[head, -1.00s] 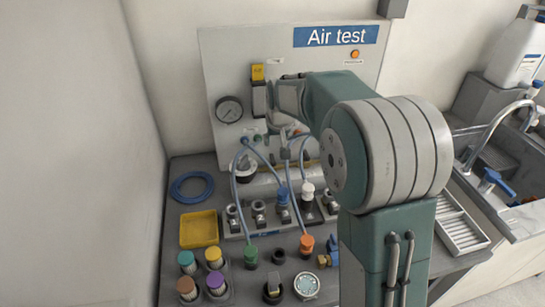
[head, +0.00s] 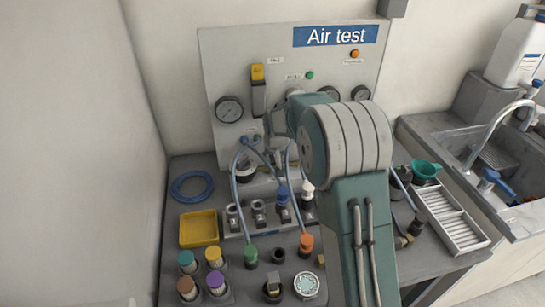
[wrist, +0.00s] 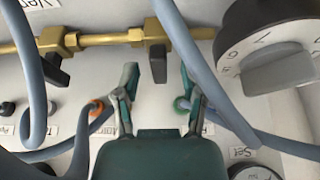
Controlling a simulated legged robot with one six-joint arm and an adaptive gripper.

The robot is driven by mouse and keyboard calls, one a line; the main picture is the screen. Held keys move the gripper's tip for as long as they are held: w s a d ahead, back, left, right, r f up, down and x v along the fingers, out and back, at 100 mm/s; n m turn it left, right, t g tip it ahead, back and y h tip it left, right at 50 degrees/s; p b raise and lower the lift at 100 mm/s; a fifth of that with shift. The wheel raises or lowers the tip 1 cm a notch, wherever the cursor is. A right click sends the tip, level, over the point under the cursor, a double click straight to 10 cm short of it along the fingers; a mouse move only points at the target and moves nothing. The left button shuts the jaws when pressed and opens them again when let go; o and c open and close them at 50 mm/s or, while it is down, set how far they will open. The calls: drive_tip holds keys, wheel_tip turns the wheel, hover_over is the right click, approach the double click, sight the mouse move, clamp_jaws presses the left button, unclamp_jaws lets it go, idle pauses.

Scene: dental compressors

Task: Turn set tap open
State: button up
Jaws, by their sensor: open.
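In the wrist view, a small black tap handle (wrist: 157,62) hangs from a brass pipe (wrist: 190,34), pointing down across the pipe's line. My gripper (wrist: 157,76) is open, with one finger left and one right of this handle. I see gaps on both sides, and nothing is held. A second black handle (wrist: 55,69) sits on a brass fitting further left. A "Set" label (wrist: 242,152) shows low on the right, but I cannot tell which part it names. In the head view my arm hides the gripper and this tap.
A large numbered dial knob (wrist: 280,72) stands close on the right, and grey-blue hoses (wrist: 196,62) cross nearby. In the head view, the Air test panel (head: 225,60) stands behind a bench with a yellow tray (head: 199,229) and several connectors. A sink (head: 485,155) is right.

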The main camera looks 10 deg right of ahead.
clamp_jaws()
drive_tip(key=shift+d+n, duration=0.1)
drive_tip(key=shift+n, duration=0.2)
drive_tip(key=n+y, duration=0.1)
drive_tip(key=n, duration=0.2)
drive_tip(key=shift+d+f+y, duration=0.1)
drive_tip(key=shift+y, duration=0.2)
drive_tip(key=n, duration=0.3)
drive_tip(key=n+g+y, duration=0.1)
drive_tip(key=n, duration=0.2)
drive_tip(key=shift+d+y, duration=0.1)
drive_tip(key=shift+y, duration=0.2)
drive_tip(key=n+g+y, duration=0.1)
drive_tip(key=n+g, duration=0.1)
drive_tip(key=n, duration=0.2)
drive_tip(key=shift+w, duration=0.15)
drive_tip(key=shift+w+n+g, duration=0.15)
drive_tip(key=shift+n+g, duration=0.55)
drive_tip(key=shift+n, duration=1.4)
drive_tip(key=shift+d, duration=0.1)
